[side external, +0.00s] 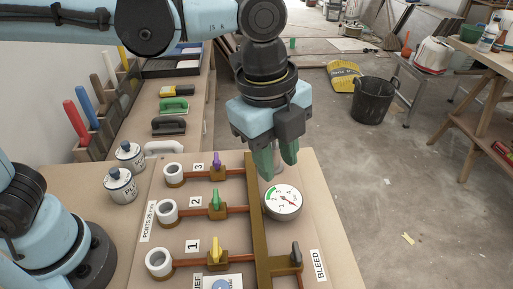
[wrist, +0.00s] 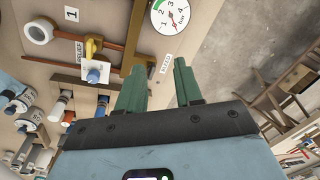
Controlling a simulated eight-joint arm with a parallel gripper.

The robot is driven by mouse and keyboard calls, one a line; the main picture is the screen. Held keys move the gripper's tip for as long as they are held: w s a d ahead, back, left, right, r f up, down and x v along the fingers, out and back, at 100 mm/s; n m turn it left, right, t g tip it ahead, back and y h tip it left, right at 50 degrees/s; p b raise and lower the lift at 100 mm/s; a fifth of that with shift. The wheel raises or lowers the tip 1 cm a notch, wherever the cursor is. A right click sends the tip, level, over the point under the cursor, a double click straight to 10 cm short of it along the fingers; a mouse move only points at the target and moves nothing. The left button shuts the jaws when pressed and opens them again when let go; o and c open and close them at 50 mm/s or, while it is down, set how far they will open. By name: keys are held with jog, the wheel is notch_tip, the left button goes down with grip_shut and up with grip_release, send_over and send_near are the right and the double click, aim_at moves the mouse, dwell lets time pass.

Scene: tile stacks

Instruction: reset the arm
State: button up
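My gripper (side external: 278,170) hangs from my arm over the far right part of the piping board (side external: 322,214), its green fingers pointing down beside the gauge. In the wrist view my gripper (wrist: 158,82) shows its two fingers apart with nothing between them. The round pressure gauge (side external: 283,202) is just below and right of the fingertips in the side view. The gauge also shows at the top of the wrist view (wrist: 170,17). I cannot tell the exact height of the fingertips above the board.
Valves with purple (side external: 217,160), green (side external: 215,198) and yellow (side external: 214,248) handles line the board. A dark bleed handle (side external: 296,254) stands near the BLEED label (side external: 320,264). Two cans (side external: 121,186) stand left of the board. A black bucket (side external: 373,100) is on the floor.

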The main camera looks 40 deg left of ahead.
jog(key=a+f+n+t, duration=0.2)
jog(key=a+n+t, duration=0.1)
jog(key=a+n, duration=0.7)
jog(key=a+f+n+t+y, duration=0.1)
jog(key=a+f+n+t, duration=0.1)
jog(key=a+n, duration=0.9)
jog(key=a+f, duration=0.1)
jog(key=a, duration=0.1)
jog(key=shift+s+a+t, duration=0.3)
jog(key=shift+s+t, duration=0.05)
jog(key=shift+t, duration=0.05)
